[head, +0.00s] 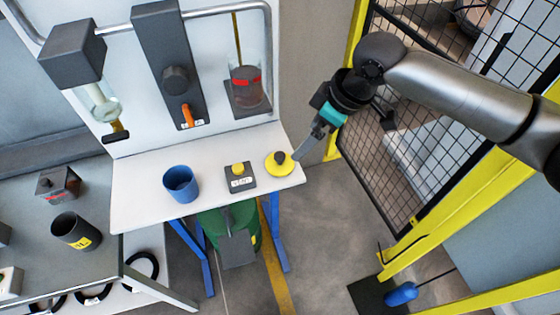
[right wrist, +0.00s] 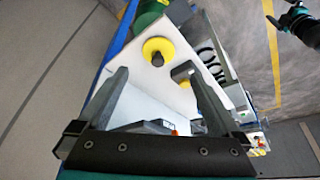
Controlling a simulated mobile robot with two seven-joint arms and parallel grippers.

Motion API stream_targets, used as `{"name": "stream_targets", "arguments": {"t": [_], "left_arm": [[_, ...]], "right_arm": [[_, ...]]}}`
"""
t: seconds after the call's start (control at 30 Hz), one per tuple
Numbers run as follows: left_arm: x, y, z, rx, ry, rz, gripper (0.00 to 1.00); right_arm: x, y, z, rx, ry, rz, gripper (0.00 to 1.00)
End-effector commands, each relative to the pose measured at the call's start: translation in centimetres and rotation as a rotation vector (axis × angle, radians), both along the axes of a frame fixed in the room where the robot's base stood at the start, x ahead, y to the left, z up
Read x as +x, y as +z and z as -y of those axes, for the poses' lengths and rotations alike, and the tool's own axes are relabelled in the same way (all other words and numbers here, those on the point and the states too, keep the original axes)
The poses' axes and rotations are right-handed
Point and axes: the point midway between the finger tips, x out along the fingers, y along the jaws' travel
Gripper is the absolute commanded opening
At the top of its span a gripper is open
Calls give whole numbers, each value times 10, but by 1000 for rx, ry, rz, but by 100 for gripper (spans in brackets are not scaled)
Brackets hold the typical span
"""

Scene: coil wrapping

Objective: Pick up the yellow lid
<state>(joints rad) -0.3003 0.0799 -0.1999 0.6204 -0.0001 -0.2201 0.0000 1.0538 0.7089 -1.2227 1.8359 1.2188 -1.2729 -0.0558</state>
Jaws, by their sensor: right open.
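The yellow lid (head: 287,167) is a round disc with a dark knob, lying flat near the right end of the white bench top (head: 142,202). My right gripper (head: 299,155) comes in from the right, its fingers pointing down close beside the lid. In the right wrist view the lid (right wrist: 150,46) shows just beyond the open, empty fingers (right wrist: 152,72). A dark and teal gripper, apparently my left one (right wrist: 295,20), shows at the top right edge there; its jaws are unclear. The head view does not show it.
A small grey box with a yellow button (head: 240,183) stands left of the lid, and a blue cup (head: 180,184) stands farther left. Behind is an upright panel with a glass vessel (head: 246,88). A yellow-framed mesh fence (head: 400,228) is at right.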

Motion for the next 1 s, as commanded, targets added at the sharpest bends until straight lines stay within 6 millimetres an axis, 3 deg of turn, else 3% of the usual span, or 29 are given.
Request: {"name": "stream_targets", "arguments": {"t": [0.3, 0.67, 1.0], "left_arm": [[0, 0, 0, 0, 0, 0, 100], [0, 0, 0, 0, 0, 0, 100], [0, 1, 0, 0, 0, 0, 100]], "right_arm": [[11, -60, -24, 1, 1, -2, 100], [18, -82, -34, 1, 2, 0, 100], [28, -115, -50, 0, 1, 0, 100]]}}
